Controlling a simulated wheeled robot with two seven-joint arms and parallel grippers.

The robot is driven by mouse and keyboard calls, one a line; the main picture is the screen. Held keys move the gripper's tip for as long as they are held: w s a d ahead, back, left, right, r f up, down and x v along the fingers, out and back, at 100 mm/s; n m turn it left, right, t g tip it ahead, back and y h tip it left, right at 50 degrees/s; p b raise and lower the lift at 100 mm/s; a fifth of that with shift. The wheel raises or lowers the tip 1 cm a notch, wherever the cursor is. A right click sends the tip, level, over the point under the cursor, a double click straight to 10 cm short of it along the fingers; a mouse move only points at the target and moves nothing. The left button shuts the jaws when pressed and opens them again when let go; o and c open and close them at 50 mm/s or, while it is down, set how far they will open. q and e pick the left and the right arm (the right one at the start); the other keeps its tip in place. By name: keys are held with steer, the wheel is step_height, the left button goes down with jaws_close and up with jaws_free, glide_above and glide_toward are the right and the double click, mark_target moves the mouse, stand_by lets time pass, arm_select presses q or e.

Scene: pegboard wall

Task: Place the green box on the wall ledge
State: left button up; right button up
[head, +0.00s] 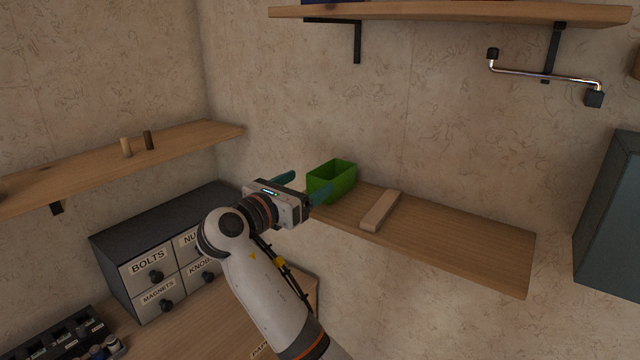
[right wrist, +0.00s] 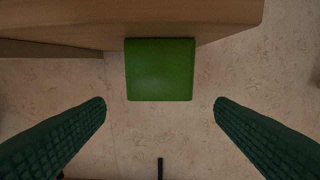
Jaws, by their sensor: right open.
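The green box (head: 331,180) is an open-topped bin standing on the left end of the wall ledge (head: 450,240), a wooden shelf in the middle of the head view. In the right wrist view the green box (right wrist: 160,70) sits centred ahead, between and beyond the fingers, against the wooden board. My right gripper (head: 303,184) is open, just in front and left of the box, with its teal fingers spread. In the right wrist view the right gripper (right wrist: 160,108) shows a clear gap between its fingertips and holds nothing. My left gripper is not in view.
A wooden block (head: 381,211) lies on the ledge right of the box. A higher shelf (head: 450,12) runs above. A left shelf (head: 90,168) holds two small pegs. A labelled drawer cabinet (head: 150,262) stands below it. A blue-grey cabinet (head: 610,215) is at right. The ledge's right part is bare.

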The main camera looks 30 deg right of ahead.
steer(key=shift+b+v, duration=0.4)
steer(key=shift+v, duration=1.65)
